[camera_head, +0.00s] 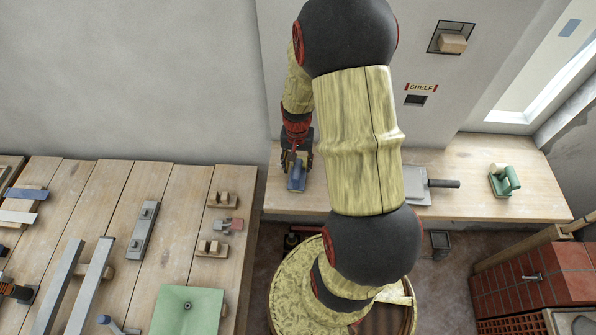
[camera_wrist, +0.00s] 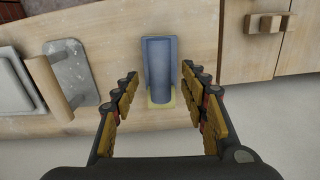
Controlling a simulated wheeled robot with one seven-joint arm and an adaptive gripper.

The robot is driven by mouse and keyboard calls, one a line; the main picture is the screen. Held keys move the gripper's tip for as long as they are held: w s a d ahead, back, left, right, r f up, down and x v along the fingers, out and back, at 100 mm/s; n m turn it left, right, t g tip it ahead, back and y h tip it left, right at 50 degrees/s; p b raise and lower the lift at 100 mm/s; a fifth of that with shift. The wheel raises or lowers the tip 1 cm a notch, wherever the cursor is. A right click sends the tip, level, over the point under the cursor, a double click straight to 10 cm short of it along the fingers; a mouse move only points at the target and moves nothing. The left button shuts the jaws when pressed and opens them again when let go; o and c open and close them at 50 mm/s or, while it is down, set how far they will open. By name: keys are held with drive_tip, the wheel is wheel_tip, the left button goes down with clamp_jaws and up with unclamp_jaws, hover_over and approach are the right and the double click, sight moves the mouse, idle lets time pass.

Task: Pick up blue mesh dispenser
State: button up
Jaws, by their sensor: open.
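The blue mesh dispenser (camera_head: 297,181) is a small blue block-like thing with a pale yellowish base. It stands on the back wooden bench, left of my arm in the head view. In the wrist view, the blue mesh dispenser (camera_wrist: 161,70) lies between and slightly beyond the fingertips. My gripper (camera_wrist: 160,80) is open, with a finger on either side of it and visible gaps. In the head view, my gripper (camera_head: 297,160) is right at the dispenser and covers part of it. No mesh texture can be made out.
A grey float (camera_head: 432,186) with a handle lies on the back bench, right of my arm. A green tool (camera_head: 503,181) stands farther right. The left workbench (camera_head: 105,195) holds several bars, wooden blocks and a green plate (camera_head: 188,308). Red bricks (camera_head: 535,275) are stacked at lower right.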

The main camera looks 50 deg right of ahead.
wheel_tip(320, 180, down, 4)
drive_tip(key=shift+r, duration=0.25)
drive_tip(key=shift+c, duration=1)
clamp_jaws()
